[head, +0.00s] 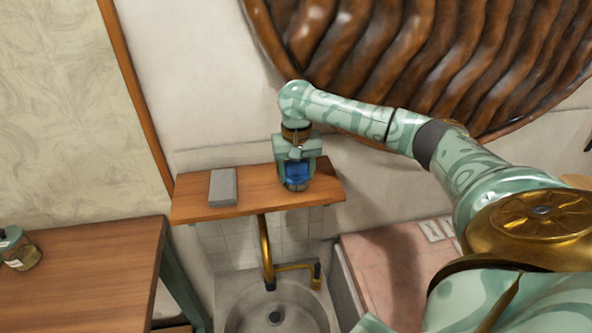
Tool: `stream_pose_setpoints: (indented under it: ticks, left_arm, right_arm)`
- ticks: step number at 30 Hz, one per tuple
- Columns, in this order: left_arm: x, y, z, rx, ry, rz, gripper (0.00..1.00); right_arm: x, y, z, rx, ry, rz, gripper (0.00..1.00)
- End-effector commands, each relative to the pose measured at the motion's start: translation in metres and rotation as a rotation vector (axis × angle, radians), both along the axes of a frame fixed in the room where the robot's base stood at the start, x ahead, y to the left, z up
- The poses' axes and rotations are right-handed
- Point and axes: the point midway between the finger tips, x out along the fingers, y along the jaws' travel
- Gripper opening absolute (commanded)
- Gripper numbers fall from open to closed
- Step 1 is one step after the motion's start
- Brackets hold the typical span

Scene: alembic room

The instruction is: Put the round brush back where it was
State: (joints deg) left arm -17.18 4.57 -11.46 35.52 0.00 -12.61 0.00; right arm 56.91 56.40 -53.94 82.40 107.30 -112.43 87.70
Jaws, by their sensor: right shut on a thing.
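The round brush (296,174), a rounded thing with a blue upper part and a greyish lower part, is between the fingers of my right gripper (296,172). The right gripper points down and is shut on it, with a finger on each side. The brush is over the right part of a small wooden shelf (255,200). I cannot tell whether its underside touches the shelf. The gripper hides the top of the brush. My left gripper is out of view.
A grey block (223,187) lies on the shelf's left part, with bare wood between it and the brush. Below are a brass tap (265,250) and a stone basin (250,318). A wooden table (85,275) with a jar (20,250) stands left.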

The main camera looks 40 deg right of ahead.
Motion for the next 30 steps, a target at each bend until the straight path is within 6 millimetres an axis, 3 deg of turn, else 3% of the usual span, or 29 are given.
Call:
stream_pose_setpoints:
  ticks: [4,5,7,18,30]
  left_arm:
    - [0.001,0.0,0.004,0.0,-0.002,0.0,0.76]
    - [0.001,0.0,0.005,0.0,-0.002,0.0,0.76]
    - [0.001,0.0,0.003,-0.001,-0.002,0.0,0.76]
    - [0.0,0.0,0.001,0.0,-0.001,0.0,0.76]
    - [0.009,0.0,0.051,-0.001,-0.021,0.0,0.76]
  right_arm:
    - [0.0,0.0,0.0,-0.001,0.001,-0.001,0.27]
    - [0.0,0.0,-0.001,-0.001,-0.001,-0.002,0.58]
    - [0.0,0.0,-0.002,-0.001,-0.001,-0.001,0.77]
    - [0.0,0.0,0.003,-0.001,-0.001,0.0,0.77]
    - [0.0,0.0,0.096,0.0,-0.004,-0.001,0.77]
